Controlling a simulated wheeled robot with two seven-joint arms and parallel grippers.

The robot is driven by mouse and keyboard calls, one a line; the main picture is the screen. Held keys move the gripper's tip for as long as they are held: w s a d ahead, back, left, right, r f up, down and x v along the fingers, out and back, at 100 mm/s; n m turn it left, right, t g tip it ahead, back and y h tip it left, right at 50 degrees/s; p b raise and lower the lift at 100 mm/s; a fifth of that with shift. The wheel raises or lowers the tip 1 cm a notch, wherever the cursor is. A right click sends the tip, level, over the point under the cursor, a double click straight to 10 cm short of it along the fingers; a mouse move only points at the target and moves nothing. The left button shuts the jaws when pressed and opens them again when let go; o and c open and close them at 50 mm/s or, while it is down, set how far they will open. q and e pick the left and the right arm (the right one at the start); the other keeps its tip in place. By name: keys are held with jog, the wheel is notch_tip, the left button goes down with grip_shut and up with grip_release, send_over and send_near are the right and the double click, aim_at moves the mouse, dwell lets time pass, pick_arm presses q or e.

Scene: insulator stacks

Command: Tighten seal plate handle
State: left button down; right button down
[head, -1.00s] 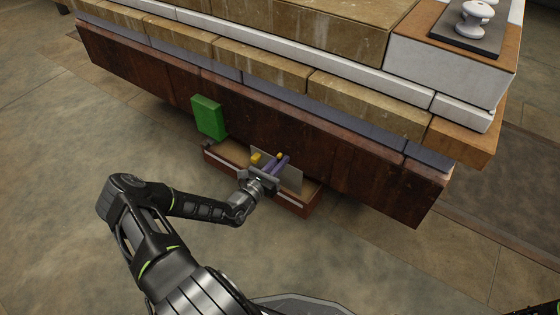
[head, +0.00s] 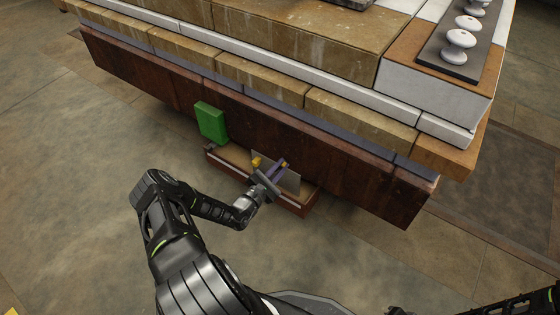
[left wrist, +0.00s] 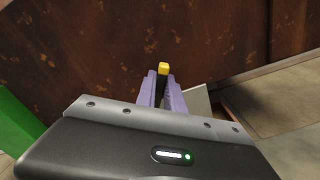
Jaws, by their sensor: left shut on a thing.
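The seal plate (head: 291,182) is a grey plate standing in a low brown box-like fitting at the foot of the rusty wall. Yellow handle parts (head: 256,162) show beside my left gripper (head: 279,167). The gripper's purple fingers are shut on the handle. In the left wrist view a dark handle bar with a yellow tip (left wrist: 163,69) stands between the fingers (left wrist: 162,92). Part of the grey plate (left wrist: 200,102) shows behind them at the right. The gripper hides most of the handle. My right gripper is not in view.
A green block (head: 211,122) sits against the rusty wall (head: 330,160), left of the fitting (head: 303,205). The large stack with tan blocks (head: 290,45) and white insulators (head: 459,46) rises above. The floor (head: 90,190) at the left is clear.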

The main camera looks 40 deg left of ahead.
pick_arm(q)
jog(key=m+p, duration=0.1)
jog(key=m, duration=0.1)
jog(key=m+p, duration=0.2)
jog(key=m, duration=0.1)
jog(key=shift+d+m, duration=0.2)
jog(key=shift+m, duration=0.1)
jog(key=m+p, duration=0.2)
jog(key=m, duration=0.1)
jog(key=shift+f, duration=0.15)
jog(key=shift+f+m+p, duration=0.15)
jog(key=shift+m+p, duration=0.25)
jog(key=shift+m, duration=0.9)
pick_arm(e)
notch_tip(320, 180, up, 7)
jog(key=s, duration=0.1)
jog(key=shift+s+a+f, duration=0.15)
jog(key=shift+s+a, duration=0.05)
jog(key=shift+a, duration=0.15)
pick_arm(q)
jog(key=c, duration=1.5)
grip_release()
jog(key=shift+s, duration=0.15)
